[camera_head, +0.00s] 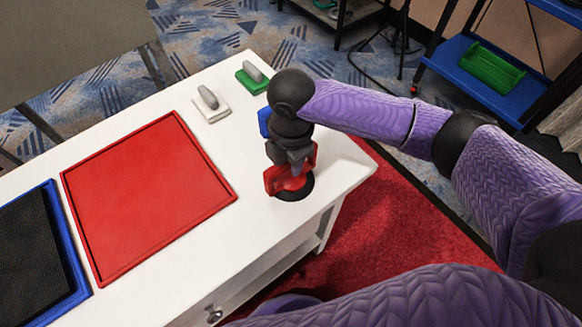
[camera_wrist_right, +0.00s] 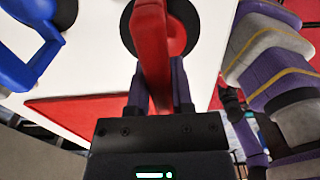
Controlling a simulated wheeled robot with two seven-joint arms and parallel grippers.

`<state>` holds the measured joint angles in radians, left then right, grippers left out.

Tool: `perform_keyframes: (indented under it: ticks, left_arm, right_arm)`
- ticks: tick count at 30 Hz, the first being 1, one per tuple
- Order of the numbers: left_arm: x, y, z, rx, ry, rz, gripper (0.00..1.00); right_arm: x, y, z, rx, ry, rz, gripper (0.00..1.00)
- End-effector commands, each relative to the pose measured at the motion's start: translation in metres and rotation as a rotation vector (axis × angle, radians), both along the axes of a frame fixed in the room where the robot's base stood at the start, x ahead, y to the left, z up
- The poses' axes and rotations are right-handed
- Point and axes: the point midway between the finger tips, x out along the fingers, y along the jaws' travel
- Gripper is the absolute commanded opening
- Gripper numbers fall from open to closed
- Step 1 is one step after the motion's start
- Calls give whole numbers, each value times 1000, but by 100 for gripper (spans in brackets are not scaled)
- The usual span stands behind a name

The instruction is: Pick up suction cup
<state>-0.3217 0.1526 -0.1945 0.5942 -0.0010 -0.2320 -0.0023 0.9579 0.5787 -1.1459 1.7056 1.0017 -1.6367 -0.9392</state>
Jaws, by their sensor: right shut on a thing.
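A red suction cup with a black round base (camera_head: 294,190) is at the right end of the white table (camera_head: 228,135). My right gripper (camera_head: 291,168) reaches down over it from above and is shut on its red handle. In the right wrist view the red handle (camera_wrist_right: 152,45) runs between the two fingers, with the black rim (camera_wrist_right: 127,28) beyond. The base looks at or very near the tabletop; I cannot tell if it touches. A blue suction cup (camera_wrist_right: 25,55) stands beside it, mostly hidden behind my arm in the head view (camera_head: 264,121).
A red tray (camera_head: 145,195) and a blue-rimmed tray (camera_head: 79,270) with black mesh lie to the left on the table. A white block (camera_head: 218,116) and a green block (camera_head: 244,81), both with grey handles, sit at the back. The table's right edge is close to the cup.

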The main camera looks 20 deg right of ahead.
Motion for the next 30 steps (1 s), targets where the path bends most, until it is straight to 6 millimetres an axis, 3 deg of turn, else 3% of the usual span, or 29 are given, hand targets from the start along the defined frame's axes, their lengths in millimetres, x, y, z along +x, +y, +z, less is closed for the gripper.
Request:
perform_keyframes:
  ticks: [6,9,12,18,22,30]
  left_arm:
    - [0,0,0,0,0,1,59]
    - [-2,0,-11,0,6,0,59]
    - [3,-1,12,-2,-9,1,59]
    - [13,-14,34,-24,-36,4,59]
    - [20,-21,39,-37,-52,1,59]
    - [28,-25,37,-44,-68,3,59]
  right_arm:
    - [0,0,0,0,0,0,0]
    - [1,0,2,2,-2,2,0]
    - [1,0,38,1,-6,1,0]
    - [1,0,91,2,-6,0,0]
    - [1,0,105,2,-2,0,0]
    - [0,0,105,1,0,-1,0]
